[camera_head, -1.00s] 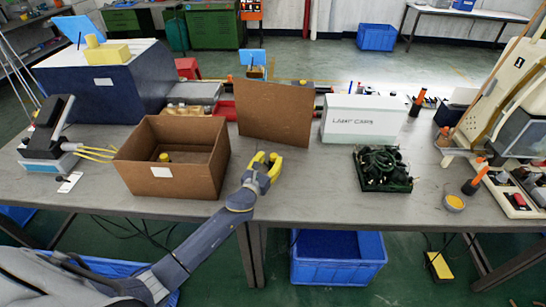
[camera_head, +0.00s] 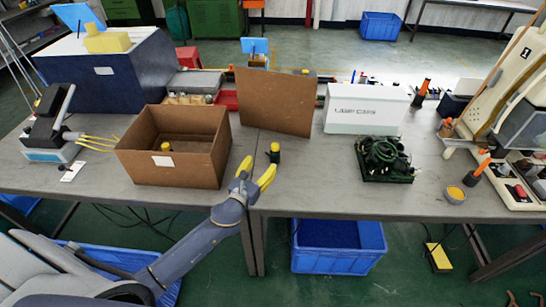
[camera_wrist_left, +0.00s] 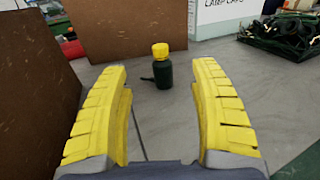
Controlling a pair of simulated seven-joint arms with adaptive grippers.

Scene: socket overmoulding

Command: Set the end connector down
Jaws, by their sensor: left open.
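The end connector (camera_head: 274,153) is a small dark green piece with a yellow top. It stands upright on the grey table, just right of the brown box. It also shows in the left wrist view (camera_wrist_left: 161,68), beyond and between the fingertips. My left gripper (camera_head: 256,172) has yellow fingers, spread open and empty. It is at the table's front edge, a little in front of the connector and apart from it. My right gripper is not in view.
An open brown box (camera_head: 190,172) stands left of the connector, with a yellow-topped piece inside. A brown board (camera_head: 275,100) stands behind. A white lamp caps box (camera_head: 365,112) and a tray of dark green cables (camera_head: 384,160) are to the right. The table between is clear.

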